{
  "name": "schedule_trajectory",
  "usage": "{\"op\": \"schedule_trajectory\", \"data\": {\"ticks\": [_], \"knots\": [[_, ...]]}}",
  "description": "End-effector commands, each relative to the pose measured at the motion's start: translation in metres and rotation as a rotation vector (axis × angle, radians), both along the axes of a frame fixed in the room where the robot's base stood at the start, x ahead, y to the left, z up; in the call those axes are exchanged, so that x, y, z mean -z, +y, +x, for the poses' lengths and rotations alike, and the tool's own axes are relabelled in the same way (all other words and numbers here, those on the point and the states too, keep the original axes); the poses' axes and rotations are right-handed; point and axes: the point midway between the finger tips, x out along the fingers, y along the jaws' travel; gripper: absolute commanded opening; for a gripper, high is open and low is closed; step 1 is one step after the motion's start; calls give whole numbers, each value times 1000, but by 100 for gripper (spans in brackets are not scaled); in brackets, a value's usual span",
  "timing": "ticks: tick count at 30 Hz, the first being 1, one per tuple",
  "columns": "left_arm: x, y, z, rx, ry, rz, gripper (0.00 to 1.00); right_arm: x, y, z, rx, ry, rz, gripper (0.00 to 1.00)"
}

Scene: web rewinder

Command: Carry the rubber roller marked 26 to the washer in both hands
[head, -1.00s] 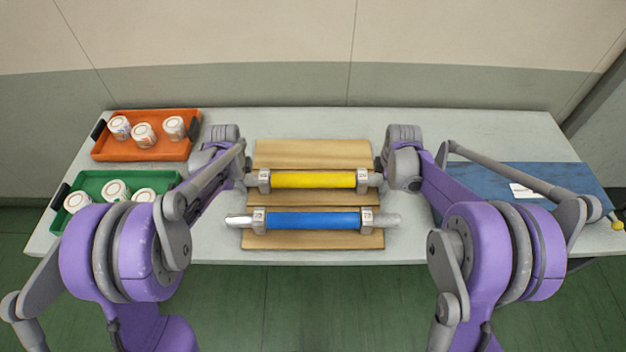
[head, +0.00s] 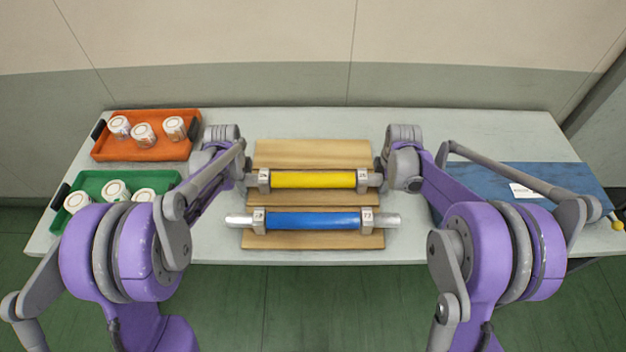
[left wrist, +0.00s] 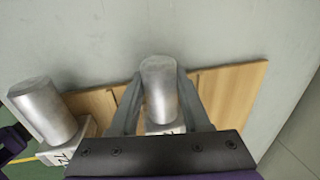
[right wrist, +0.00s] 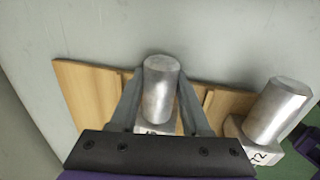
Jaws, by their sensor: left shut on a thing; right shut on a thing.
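The yellow roller (head: 313,180), with metal end blocks that seem to read 26, lies across the wooden board (head: 312,152). My left gripper (head: 246,178) is shut on its left metal shaft end, which shows between the fingers in the left wrist view (left wrist: 160,88). My right gripper (head: 380,179) is shut on its right shaft end, seen between the fingers in the right wrist view (right wrist: 160,88). I cannot tell whether the roller is clear of its rest. A blue mat (head: 480,180) with a white card (head: 522,191) lies at the right; the card's lettering is too small to read.
A blue roller (head: 313,221), its end block marked 72, lies parallel in front of the yellow one. An orange tray (head: 108,149) and a green tray (head: 90,182) with white jars stand at the left. Bare table (head: 300,120) shows behind the board.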

Motion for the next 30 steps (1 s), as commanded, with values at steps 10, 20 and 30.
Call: {"op": "schedule_trajectory", "data": {"ticks": [10, 20, 30], "knots": [[-1, 0, 0, 0, -1, 0, 0, -1, 0, 0, 0, -1, 0, 0], [-28, 0, 10, 0, -17, 0, 0, -28, 0, 10, 0, -17, 0, 0], [-87, 0, 37, 0, -62, 0, 0, -87, 0, 37, 0, -62, 0, 0]]}}
